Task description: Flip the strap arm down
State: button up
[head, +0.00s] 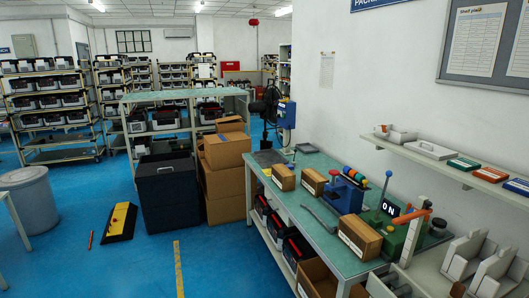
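On the green-topped bench at the right of the head view stands a green strapping device. An orange arm (411,215) sticks out at its upper part, raised above the bench and slightly tilted. I take this as the strap arm, but its hinge is too small to make out. The device's green body (394,242) is partly hidden by a cardboard box (360,236). My gripper is not in this view.
A blue device (343,194) with coloured rolls and several small boxes stand on the bench (310,220). Grey holders (490,268) crowd the lower right. A wall shelf (450,170) hangs above. Blue floor is open to the left, with a black-and-yellow block (121,221) on it.

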aim_at(388, 173)
jog(key=i+l, duration=0.25)
jog(key=i, duration=0.25)
jog(key=i+l, duration=0.25)
jog(key=i, duration=0.25)
